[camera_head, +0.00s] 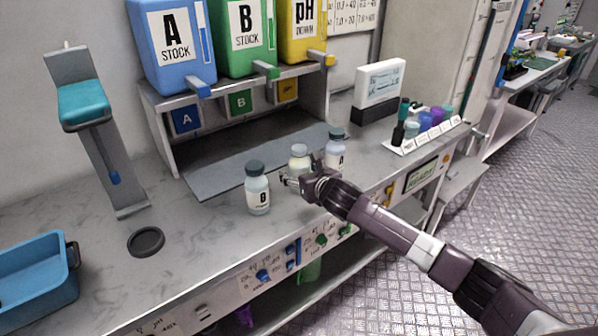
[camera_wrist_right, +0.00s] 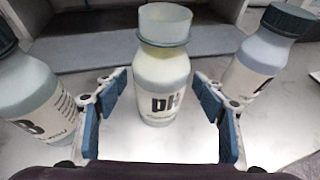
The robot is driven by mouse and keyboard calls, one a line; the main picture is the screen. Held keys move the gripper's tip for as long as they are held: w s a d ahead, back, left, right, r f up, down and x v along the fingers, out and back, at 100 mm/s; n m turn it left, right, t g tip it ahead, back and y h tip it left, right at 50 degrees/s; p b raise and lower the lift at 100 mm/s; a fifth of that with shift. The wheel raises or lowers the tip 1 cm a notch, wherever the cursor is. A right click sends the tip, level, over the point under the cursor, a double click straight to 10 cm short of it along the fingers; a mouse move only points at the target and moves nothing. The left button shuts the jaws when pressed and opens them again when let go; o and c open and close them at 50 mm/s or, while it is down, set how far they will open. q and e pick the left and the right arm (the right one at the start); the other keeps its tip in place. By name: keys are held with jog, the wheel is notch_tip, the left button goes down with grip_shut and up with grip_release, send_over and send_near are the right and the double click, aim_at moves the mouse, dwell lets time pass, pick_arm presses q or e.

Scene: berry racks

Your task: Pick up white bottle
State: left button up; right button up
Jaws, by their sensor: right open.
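The white bottle (camera_head: 299,157) stands upright on the counter, between two dark-capped bottles. In the right wrist view the white bottle (camera_wrist_right: 162,75) has a pale cap and a "pH" label, with yellowish contents. My right gripper (camera_head: 292,181) is open just in front of it in the head view. In the right wrist view its blue-padded fingers (camera_wrist_right: 160,105) stand apart to either side of the bottle's lower part, with gaps between pads and bottle. In the head view the gripper hides the bottle's lower part. My left gripper is out of view.
The B bottle (camera_head: 257,190) is close on the left and another dark-capped bottle (camera_head: 336,150) close on the right. Behind stands a rack (camera_head: 160,134) with large A, B and pH containers. A black round lid (camera_head: 146,242) and blue bin (camera_head: 35,285) are left.

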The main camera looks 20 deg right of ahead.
jog(key=shift+w+f, duration=0.2)
jog(key=shift+w, duration=0.15)
jog(key=shift+c, duration=0.8)
jog(key=c, duration=1.3)
jog(key=shift+r, duration=0.1)
jog(key=shift+c, duration=0.4)
jog(key=shift+r, duration=0.1)
